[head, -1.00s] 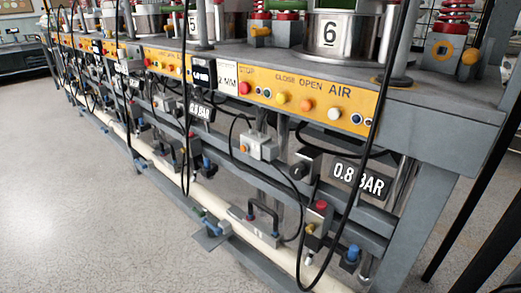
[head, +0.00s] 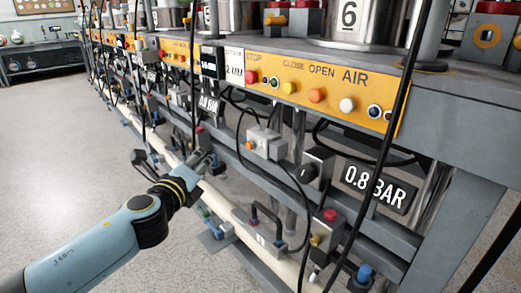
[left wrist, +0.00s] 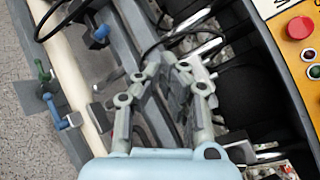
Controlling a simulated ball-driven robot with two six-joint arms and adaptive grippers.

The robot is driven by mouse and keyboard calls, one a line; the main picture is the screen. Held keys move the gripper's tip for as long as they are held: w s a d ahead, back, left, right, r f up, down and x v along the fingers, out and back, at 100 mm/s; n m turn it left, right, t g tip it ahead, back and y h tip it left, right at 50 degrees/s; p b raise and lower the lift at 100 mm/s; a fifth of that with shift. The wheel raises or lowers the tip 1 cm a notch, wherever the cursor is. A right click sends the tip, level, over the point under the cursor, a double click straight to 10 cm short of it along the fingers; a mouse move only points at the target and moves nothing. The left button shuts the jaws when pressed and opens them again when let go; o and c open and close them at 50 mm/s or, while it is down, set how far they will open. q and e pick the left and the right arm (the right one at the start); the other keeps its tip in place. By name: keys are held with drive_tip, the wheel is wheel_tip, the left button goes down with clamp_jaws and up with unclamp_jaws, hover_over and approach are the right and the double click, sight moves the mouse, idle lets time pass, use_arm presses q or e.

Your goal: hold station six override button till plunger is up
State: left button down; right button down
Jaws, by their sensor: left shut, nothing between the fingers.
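Station six is marked by a 6 on its metal cylinder (head: 348,15). Below it, a yellow panel (head: 330,72) carries red, yellow, orange and white buttons with STOP, CLOSE, OPEN and AIR lettering. Under the panel are a grey box (head: 263,142) with an orange button and a valve with a red top (head: 330,214). I cannot tell which is the override button, and I cannot make out the plunger. My left gripper (head: 207,158) is shut and empty, left of the grey box and touching no button. Its closed fingers (left wrist: 176,66) fill the left wrist view's middle. My right gripper is out of view.
A 0.8 BAR sign (head: 378,186) hangs right of the valve. Black cables hang before the panel. A cream pipe (head: 222,205) runs along the frame low down. A red panel button (left wrist: 300,28) shows in the left wrist view. The floor at left is clear.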

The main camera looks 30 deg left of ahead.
sight(250, 145)
use_arm(q)
drive_tip(key=shift+w+a, duration=0.15)
drive_tip(key=shift+w, duration=0.1)
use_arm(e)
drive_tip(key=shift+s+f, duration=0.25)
use_arm(q)
drive_tip(key=w+d, duration=0.3)
drive_tip(key=w, duration=0.5)
drive_tip(key=shift+d, duration=0.2)
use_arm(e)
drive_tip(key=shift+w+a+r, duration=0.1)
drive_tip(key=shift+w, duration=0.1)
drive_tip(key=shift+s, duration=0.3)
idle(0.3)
use_arm(q)
drive_tip(key=shift+w, duration=0.15)
idle(0.4)
drive_tip(key=shift+w+d, duration=0.15)
drive_tip(key=shift+w, duration=0.15)
